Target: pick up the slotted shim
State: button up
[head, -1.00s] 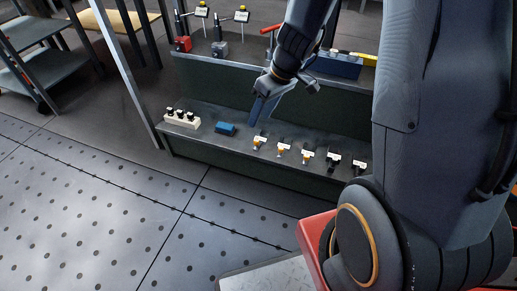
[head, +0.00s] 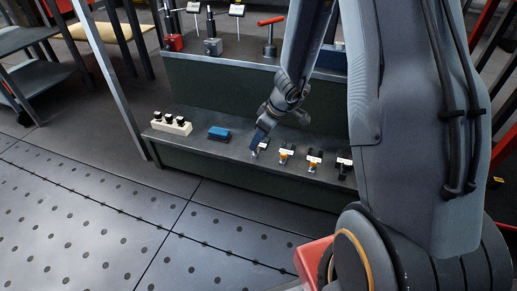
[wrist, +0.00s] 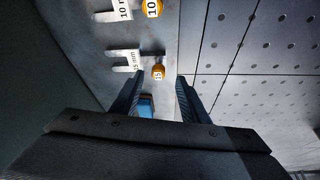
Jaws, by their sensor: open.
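Several slotted shims stand in a row on the lower shelf, each with a white label and a small knob. In the head view my gripper (head: 261,136) is low over the leftmost shim (head: 261,148) and partly hides it. In the wrist view my gripper (wrist: 158,88) is open, with nothing held between its fingers. Just ahead of the fingertips are an orange knob (wrist: 158,72) and a pale forked shim (wrist: 122,54) with a white label, its slot facing left. Another forked shim (wrist: 105,16) lies further on.
A blue block (head: 219,133) and a cream holder with black knobs (head: 171,124) sit left of the row. The blue block also shows between my fingers in the wrist view (wrist: 146,107). A raised back shelf holds red (head: 173,42) and grey (head: 213,46) blocks. Perforated floor lies in front.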

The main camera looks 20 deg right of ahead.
jog(key=b+x, duration=0.1)
jog(key=x, duration=0.1)
jog(key=b+x, duration=0.1)
jog(key=x, duration=0.2)
jog(key=shift+w, duration=0.25)
jog(key=shift+d+r, duration=0.1)
grip_shut()
